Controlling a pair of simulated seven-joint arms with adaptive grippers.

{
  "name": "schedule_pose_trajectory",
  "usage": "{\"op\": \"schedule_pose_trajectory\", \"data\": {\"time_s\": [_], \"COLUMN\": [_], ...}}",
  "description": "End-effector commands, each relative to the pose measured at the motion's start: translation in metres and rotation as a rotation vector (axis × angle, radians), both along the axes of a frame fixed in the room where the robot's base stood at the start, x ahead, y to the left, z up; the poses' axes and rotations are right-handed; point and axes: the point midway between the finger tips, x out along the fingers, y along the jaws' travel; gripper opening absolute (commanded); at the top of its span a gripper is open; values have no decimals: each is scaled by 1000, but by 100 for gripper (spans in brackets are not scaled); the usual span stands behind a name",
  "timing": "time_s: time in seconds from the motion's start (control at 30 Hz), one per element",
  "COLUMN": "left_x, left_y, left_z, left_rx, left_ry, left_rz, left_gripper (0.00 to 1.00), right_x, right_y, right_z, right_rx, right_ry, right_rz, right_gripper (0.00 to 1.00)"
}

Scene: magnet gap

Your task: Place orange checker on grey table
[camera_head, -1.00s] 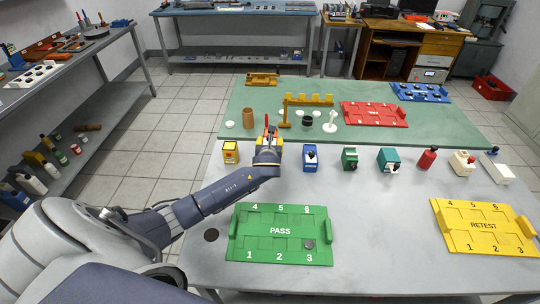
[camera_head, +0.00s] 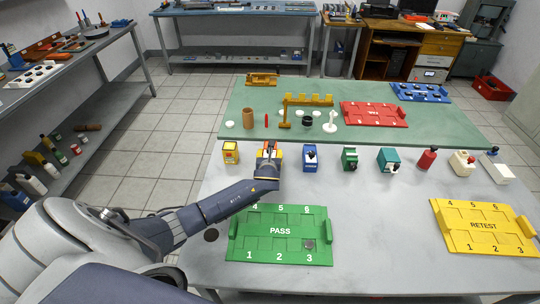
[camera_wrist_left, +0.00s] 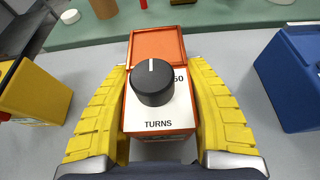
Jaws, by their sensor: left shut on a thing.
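The orange checker (camera_wrist_left: 154,100) is an orange and white box with a black knob, an open orange lid and the word TURNS. My left gripper (camera_head: 268,153) has its yellow fingers on both sides of the checker and is shut on it. In the head view the checker (camera_head: 268,146) shows only in part between the fingers. It is over the back part of the grey table (camera_head: 370,205), between a yellow box and a blue box. I cannot tell whether its base touches the table. My right gripper is not in view.
The yellow box (camera_head: 230,152) stands left of the gripper and the blue box (camera_head: 310,160) right of it. Several other devices continue the row. A green PASS tray (camera_head: 245,252) and a yellow RETEST tray (camera_head: 450,243) lie nearer. A green mat (camera_head: 245,95) lies behind.

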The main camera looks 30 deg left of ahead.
Motion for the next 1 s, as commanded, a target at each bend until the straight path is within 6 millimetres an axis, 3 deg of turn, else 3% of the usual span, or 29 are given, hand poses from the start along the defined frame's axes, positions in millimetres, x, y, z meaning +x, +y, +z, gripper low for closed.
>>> {"op": "schedule_pose_trajectory", "data": {"time_s": [0.17, 0.2, 0.33, 0.67, 1.0], "left_x": [0, 0, 0, 0, -34], "left_y": [0, 0, 0, 0, -19], "left_z": [-2, -2, -2, 1, 15], "left_rx": [0, 0, 0, 0, -2], "left_ry": [-1, -1, 0, -1, 0], "left_rz": [0, 0, 0, 0, -1], "left_gripper": [11, 53, 68, 69, 69], "right_x": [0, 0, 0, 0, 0], "right_y": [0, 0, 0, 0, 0], "right_z": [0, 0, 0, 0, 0], "right_rx": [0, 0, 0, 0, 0], "right_ry": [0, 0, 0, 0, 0], "right_rz": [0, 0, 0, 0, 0], "right_gripper": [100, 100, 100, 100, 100]}}
